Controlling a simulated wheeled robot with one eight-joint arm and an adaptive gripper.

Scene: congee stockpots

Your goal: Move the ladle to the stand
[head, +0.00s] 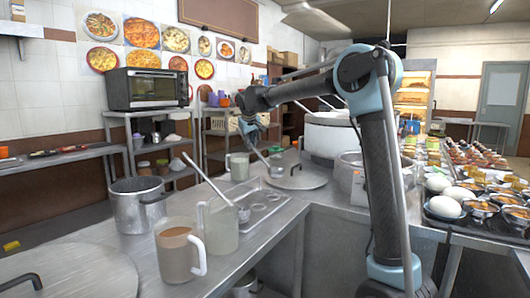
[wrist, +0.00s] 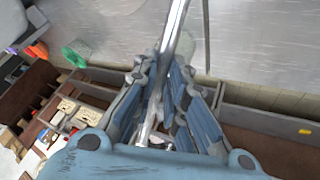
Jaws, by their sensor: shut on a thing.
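My gripper (wrist: 166,75) is shut on a thin metal handle in the wrist view. The handle runs up between the fingers and out of the top edge. In the head view my gripper (head: 250,130) is above the counter, and the held ladle (head: 264,157) slants down right from it, its bowl near a round lid. A second ladle (head: 211,180) leans beside the clear jug, its bowl over a metal tray with round openings (head: 268,205). This tray may be the stand; I cannot tell for sure.
A clear jug (head: 221,228), a mug of brown liquid (head: 178,252) and a steel pot (head: 139,205) stand on the left counter. A flat lid (head: 297,178) lies behind the tray. Large stockpots (head: 328,137) stand behind my arm. Food dishes (head: 470,205) fill the right side.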

